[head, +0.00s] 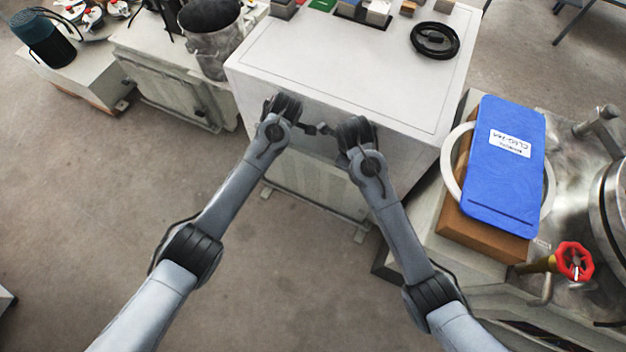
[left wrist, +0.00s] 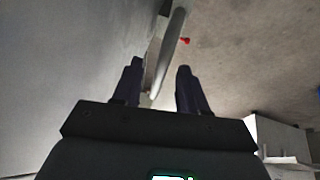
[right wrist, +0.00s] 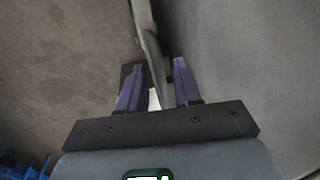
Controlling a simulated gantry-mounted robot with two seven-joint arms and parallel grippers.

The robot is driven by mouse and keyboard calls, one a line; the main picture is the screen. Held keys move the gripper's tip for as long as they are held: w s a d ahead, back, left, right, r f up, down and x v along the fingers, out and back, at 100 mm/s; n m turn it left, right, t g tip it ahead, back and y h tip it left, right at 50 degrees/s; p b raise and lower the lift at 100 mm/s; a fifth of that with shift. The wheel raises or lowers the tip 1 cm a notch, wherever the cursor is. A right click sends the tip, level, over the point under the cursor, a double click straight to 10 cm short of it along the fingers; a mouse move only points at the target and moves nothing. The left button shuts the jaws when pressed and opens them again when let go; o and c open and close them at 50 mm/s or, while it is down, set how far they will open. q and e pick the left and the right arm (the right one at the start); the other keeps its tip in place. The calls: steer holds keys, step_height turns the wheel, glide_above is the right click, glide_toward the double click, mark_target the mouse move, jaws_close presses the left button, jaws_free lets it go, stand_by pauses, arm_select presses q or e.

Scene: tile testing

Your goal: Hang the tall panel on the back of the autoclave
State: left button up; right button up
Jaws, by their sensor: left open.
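The white box-shaped cabinet (head: 350,70) stands ahead of me; I cannot tell whether it is the autoclave. Both grippers are low in front of its near face and point toward each other. My left gripper (head: 312,129) is open, and a pale bar (left wrist: 172,50) shows between and beyond its fingers. My right gripper (head: 330,130) has its fingers apart with a pale bar (right wrist: 155,60) between them. Whether they grip it is unclear. A blue panel (head: 507,180) with an upside-down label lies on a brown block at the right. I cannot tell which piece is the tall panel.
A black cable coil (head: 435,41) and small blocks lie on the cabinet top. A metal bucket (head: 210,40) stands on the left bench. A red valve wheel (head: 574,262) and metal vessel (head: 612,200) are at the right. The floor (head: 290,270) is clear between my arms.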

arm_select(q)
steer(key=shift+x, duration=0.75)
arm_select(e)
steer(key=shift+w+f, duration=0.15)
steer(key=shift+f, duration=0.7)
arm_select(q)
steer(key=shift+c, duration=0.2)
arm_select(e)
steer(key=shift+c, duration=0.3)
arm_select(q)
steer(key=c, duration=0.5)
arm_select(e)
steer(key=c, duration=0.5)
arm_select(q)
jaws_close()
arm_select(e)
jaws_close()
steer(key=shift+r, duration=0.15)
